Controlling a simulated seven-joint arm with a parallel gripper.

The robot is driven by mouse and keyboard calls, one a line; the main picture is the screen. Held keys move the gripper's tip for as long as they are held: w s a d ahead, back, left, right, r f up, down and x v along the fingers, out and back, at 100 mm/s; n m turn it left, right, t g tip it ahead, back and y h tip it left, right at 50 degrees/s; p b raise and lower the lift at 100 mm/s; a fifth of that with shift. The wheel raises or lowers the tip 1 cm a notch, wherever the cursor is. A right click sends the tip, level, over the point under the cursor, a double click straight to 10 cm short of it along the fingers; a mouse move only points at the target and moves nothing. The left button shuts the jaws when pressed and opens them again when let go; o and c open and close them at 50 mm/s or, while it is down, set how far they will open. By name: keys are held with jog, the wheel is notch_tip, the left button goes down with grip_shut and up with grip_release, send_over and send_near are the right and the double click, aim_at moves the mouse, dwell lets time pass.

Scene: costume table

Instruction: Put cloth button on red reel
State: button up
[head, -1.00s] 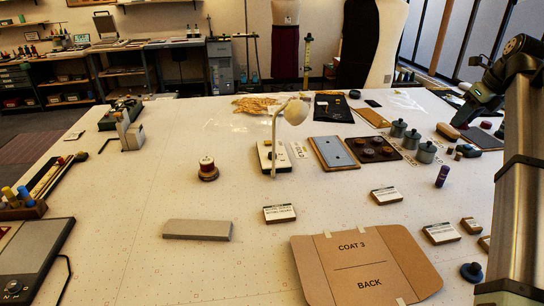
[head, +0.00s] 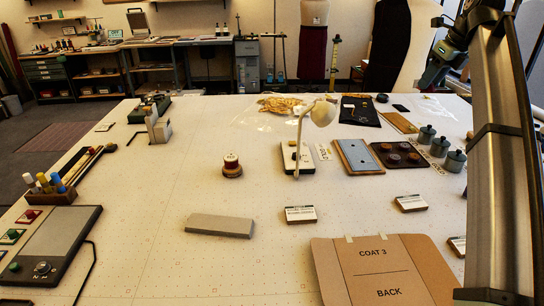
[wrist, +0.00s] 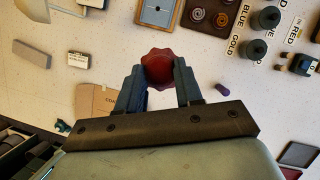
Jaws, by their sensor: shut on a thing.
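The red reel (head: 232,167) stands upright on the white table, left of the lamp, in the head view. In the wrist view my gripper (wrist: 160,72) is shut on a dark red, round, scalloped-edged piece, the cloth button (wrist: 158,66), held between the two fingertips. In the head view my gripper (head: 430,80) is raised at the upper right, above the table's far right part and well away from the reel. The button cannot be made out there. The reel does not show in the wrist view.
A white lamp (head: 322,113) stands just right of the reel. A blue board (head: 357,156), a dark tray (head: 383,148) of round pieces and several grey pots (head: 440,147) lie farther right.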

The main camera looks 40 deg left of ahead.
jog(key=s+a+n, duration=0.2)
jog(key=s+a, duration=0.2)
jog(key=a, duration=1)
jog(key=n+g, duration=0.2)
jog(key=n, duration=0.2)
send_over(229, 157)
jog(key=d, duration=0.1)
notch_tip(229, 157, down, 18)
jog(key=shift+w+d+f, duration=0.1)
jog(key=shift+w+f, duration=0.05)
jog(key=shift+f, duration=2.4)
jog(key=shift+w+d+f, duration=0.1)
jog(key=shift+f, duration=2.45)
jog(key=shift+f, duration=0.15)
jog(key=o, duration=1)
